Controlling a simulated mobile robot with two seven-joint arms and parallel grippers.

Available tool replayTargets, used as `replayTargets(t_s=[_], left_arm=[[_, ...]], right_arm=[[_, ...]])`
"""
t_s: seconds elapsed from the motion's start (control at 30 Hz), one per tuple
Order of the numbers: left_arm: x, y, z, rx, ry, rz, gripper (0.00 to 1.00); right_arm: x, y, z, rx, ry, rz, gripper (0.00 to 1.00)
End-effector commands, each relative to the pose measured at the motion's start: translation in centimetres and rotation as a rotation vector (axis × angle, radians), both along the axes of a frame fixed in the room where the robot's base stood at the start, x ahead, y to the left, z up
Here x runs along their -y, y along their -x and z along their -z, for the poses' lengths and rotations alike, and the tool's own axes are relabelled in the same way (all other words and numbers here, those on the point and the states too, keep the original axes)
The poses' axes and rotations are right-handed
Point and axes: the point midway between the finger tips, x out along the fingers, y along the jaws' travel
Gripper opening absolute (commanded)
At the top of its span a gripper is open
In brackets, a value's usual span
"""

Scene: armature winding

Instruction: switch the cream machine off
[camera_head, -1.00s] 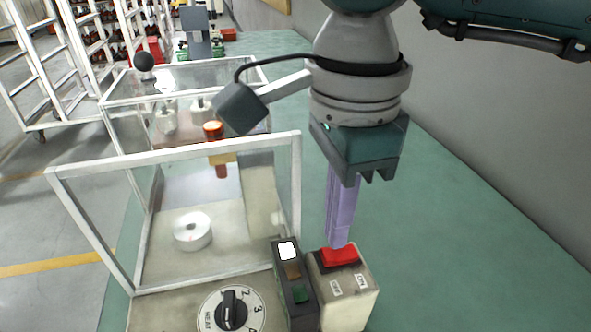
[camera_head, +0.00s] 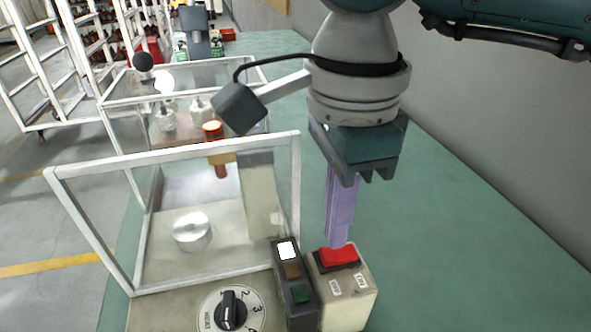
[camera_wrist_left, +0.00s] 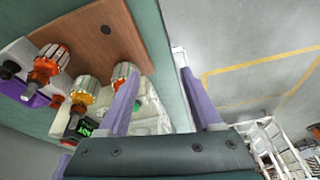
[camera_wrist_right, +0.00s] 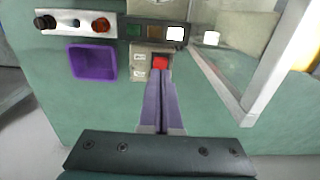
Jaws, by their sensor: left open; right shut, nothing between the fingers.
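The cream machine (camera_head: 160,310) stands at the front of the bench with a framed clear guard and a numbered dial (camera_head: 231,309). At its right side is a cream switch box with a red rocker switch (camera_head: 338,257); the switch also shows in the right wrist view (camera_wrist_right: 160,63). My right gripper (camera_head: 338,243) is shut and empty, pointing down with its fingertips at the far edge of the red switch. I cannot tell whether they touch it. My left gripper (camera_wrist_left: 159,73) is open and empty, away from the switch.
A dark panel (camera_head: 295,290) with a lit white square and a green button adjoins the switch box. The guard's white frame (camera_head: 297,190) rises left of my right gripper. A purple tray (camera_wrist_right: 92,62) lies nearby. Bench space to the right is clear.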

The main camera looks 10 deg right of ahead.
Motion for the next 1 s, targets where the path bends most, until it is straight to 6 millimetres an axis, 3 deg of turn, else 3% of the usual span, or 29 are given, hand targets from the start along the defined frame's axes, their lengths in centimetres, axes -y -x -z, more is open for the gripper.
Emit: replayTargets(t_s=[1.0], left_arm=[[0.15, -0.01, 0.59, 0.0, 0.006, -0.004, 0.66]], right_arm=[[0.0, 0.0, 0.62, 0.0, 0.0, 0.0, 0.0]])
